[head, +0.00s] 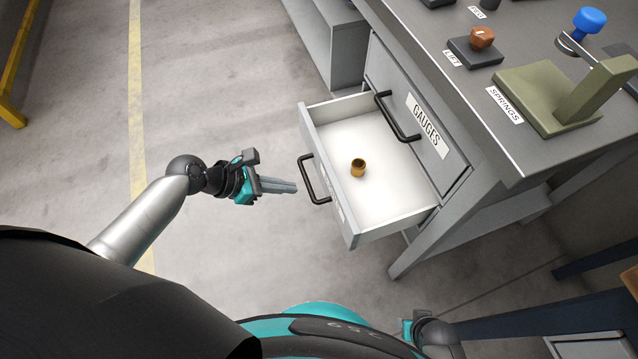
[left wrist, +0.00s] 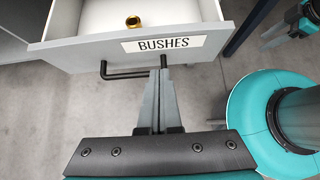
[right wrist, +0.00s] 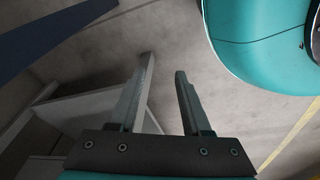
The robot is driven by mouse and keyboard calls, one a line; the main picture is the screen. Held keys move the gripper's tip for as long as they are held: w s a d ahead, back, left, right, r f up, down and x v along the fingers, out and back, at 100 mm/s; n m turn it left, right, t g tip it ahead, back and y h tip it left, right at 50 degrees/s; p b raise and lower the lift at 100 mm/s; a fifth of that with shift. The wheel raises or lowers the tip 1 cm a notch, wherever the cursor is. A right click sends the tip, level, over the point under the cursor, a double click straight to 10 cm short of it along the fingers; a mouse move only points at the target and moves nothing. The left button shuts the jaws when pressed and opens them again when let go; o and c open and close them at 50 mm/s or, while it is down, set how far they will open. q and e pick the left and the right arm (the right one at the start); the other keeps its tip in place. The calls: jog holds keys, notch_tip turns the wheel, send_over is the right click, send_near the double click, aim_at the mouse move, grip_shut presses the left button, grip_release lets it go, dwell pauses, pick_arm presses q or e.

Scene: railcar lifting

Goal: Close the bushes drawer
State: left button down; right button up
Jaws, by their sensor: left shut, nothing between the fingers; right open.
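The bushes drawer (head: 336,210) is pulled out of the grey bench, below the drawer labelled GAUGES (head: 428,125). A brass bush (head: 358,167) lies inside on its white floor. The drawer's BUSHES label (left wrist: 164,43) and black handle (left wrist: 118,72) show in the left wrist view. My left gripper (head: 294,187) is shut and empty, its fingertips close to the handle (head: 314,180) on the front's outer side; I cannot tell whether they touch it. My right gripper (right wrist: 162,75) is open and empty, low near the bench's grey frame.
The bench top (head: 505,160) holds a green SPRINGS stand (head: 555,95), a blue knob (head: 590,20) and a LIFT block with a brown knob (head: 482,38). The floor (head: 220,100) left of the drawer is clear. A yellow rail (head: 15,65) stands at far left.

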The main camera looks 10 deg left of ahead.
aim_at(331, 185)
pick_arm(q)
jog(key=shift+w+d+f+b, duration=0.6)
jog(key=shift+w+d, duration=0.1)
jog(key=shift+d, duration=0.3)
jog(key=shift+w+d+f+b, duration=0.55)
jog(key=shift+w+d+b, duration=0.1)
jog(key=shift+d, duration=0.4)
jog(key=shift+w+d+f+b, duration=0.6)
jog(key=shift+w+d, duration=0.1)
jog(key=shift+d, duration=0.3)
jog(key=shift+w+d, duration=0.1)
jog(key=shift+d, duration=0.05)
pick_arm(e)
jog(key=w+a+r, duration=0.3)
jog(key=w+r, duration=0.1)
jog(key=r, duration=0.3)
jog(key=shift+r, duration=0.15)
pick_arm(q)
jog(key=shift+r, duration=0.1)
pick_arm(e)
jog(key=shift+w, duration=0.1)
